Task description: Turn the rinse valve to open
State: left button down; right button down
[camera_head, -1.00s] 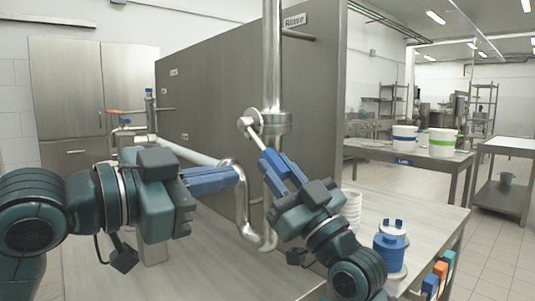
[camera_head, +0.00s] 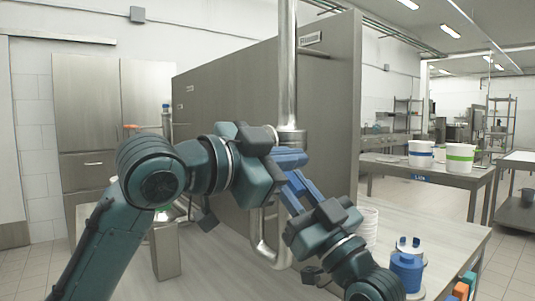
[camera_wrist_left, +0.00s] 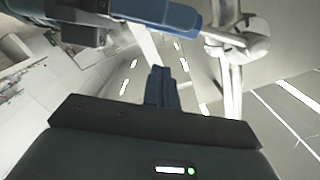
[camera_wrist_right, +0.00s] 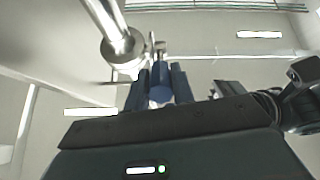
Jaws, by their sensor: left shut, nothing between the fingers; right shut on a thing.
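The rinse valve is on the vertical steel pipe (camera_head: 288,70) by the grey panel's end. Its collar (camera_head: 291,136) shows just above my left gripper (camera_head: 300,158), which is shut and empty in front of the pipe. My right gripper (camera_head: 287,188) is just below, its fingers pointing up and left at the valve. In the right wrist view its fingers (camera_wrist_right: 158,80) are shut on a small rounded grey piece (camera_wrist_right: 160,95), apparently the valve handle, beside the valve body (camera_wrist_right: 122,50). The rest of the handle is hidden in the head view. The left wrist view shows the left fingers (camera_wrist_left: 163,88) together, near the right gripper.
The grey panel (camera_head: 225,120) stands behind the pipe. The bent lower pipe (camera_head: 262,250) runs close under both grippers. White stacked cups (camera_head: 370,225) and a blue-topped piece (camera_head: 406,265) stand at right on the table. A steel post (camera_head: 166,250) stands at left.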

jog(key=shift+d+r, duration=0.1)
jog(key=shift+r, duration=0.2)
pick_arm(q)
jog(key=shift+w+a+f, duration=0.2)
jog(key=shift+w+f, duration=0.2)
jog(key=shift+f, duration=0.2)
jog(key=shift+w+a+f, duration=0.2)
jog(key=shift+w+f, duration=0.2)
jog(key=shift+f, duration=0.15)
jog(key=shift+w+a+f+m, duration=0.15)
jog(key=shift+w+f+m, duration=0.25)
jog(key=shift+f, duration=0.35)
pick_arm(e)
jog(key=shift+s, duration=0.1)
jog(key=c, duration=1.6)
grip_release()
jog(key=o, duration=0.4)
pick_arm(q)
jog(key=shift+w+f, duration=0.1)
jog(key=shift+w, duration=0.05)
